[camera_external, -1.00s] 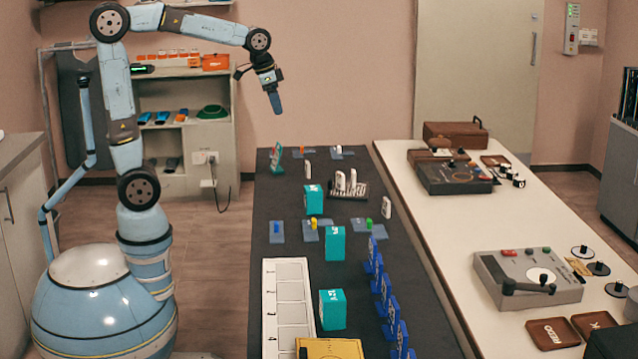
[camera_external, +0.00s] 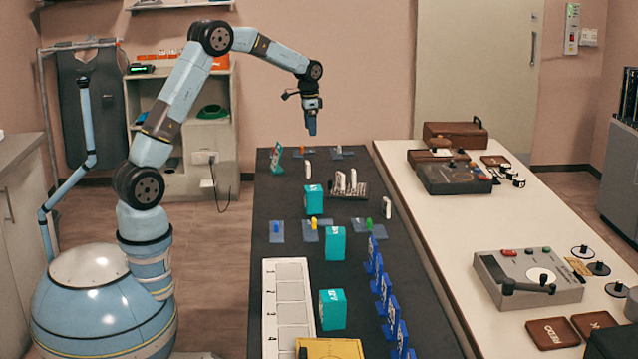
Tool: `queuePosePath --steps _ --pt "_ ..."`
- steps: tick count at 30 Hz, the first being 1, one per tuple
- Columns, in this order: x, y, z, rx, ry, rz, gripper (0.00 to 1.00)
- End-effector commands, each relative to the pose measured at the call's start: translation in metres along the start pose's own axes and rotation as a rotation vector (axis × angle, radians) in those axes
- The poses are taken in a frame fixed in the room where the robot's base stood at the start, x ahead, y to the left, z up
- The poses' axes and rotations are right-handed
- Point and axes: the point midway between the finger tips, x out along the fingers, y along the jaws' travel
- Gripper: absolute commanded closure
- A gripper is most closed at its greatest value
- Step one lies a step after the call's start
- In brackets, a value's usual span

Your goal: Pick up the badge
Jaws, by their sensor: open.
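My gripper (camera_external: 311,127) hangs in the air, pointing down, above the far end of the dark table mat (camera_external: 350,270). It is open and holds nothing that I can see; its fingers overlap from this side. I cannot tell for sure which thing is the badge. Small white upright tags stand on the mat, one (camera_external: 308,169) near the far end below my gripper and one (camera_external: 387,208) at the right edge. A teal upright piece (camera_external: 276,158) stands at the far left of the mat.
Teal boxes (camera_external: 334,243) stand along the middle of the mat. A row of blue upright stands (camera_external: 384,293) lines its right side. A white numbered board (camera_external: 289,290) lies at front left. A white table (camera_external: 455,222) with devices is on the right. The air around my gripper is clear.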

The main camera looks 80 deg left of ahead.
Motion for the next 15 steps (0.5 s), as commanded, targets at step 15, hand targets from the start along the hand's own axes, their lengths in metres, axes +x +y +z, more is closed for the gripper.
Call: queuePosePath --steps 15 --pt "0.078 -0.069 0.002 -0.008 -0.048 0.025 0.21"
